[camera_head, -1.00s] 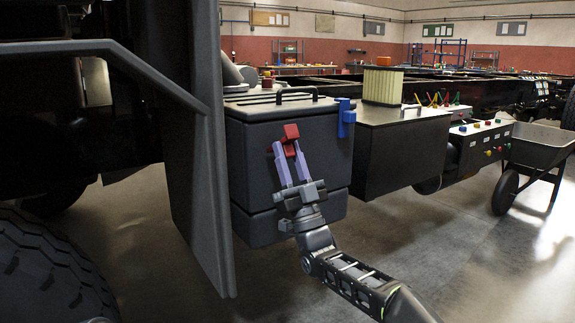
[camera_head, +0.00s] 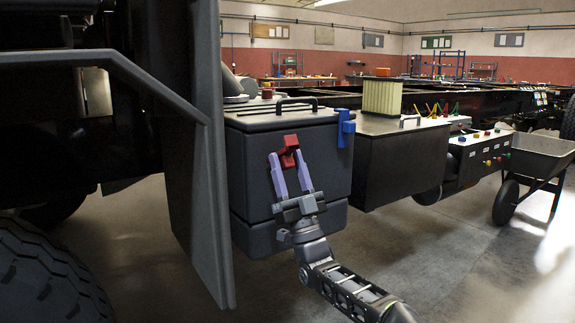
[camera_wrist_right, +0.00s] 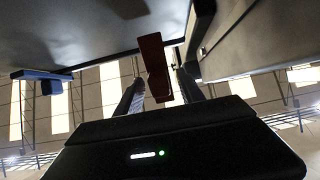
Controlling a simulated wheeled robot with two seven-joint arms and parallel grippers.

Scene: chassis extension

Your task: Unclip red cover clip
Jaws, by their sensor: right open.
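The red cover clip (camera_head: 288,146) is on the upper front of the dark box (camera_head: 248,180), just below its lid edge. My right gripper (camera_head: 287,162) is open, its two lilac fingers pointing up with one on each side of the clip's lower part. The right wrist view shows the red clip (camera_wrist_right: 153,65) hanging between the two fingers (camera_wrist_right: 160,92), with gaps visible beside it. A blue clip (camera_head: 345,128) is at the box's right edge. It also shows in the right wrist view (camera_wrist_right: 40,75). My left gripper is not in view.
A dark upright panel (camera_head: 200,190) with a slanted bar stands left of the box. A wheelbarrow (camera_head: 540,155) stands farther right. The floor in front is clear.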

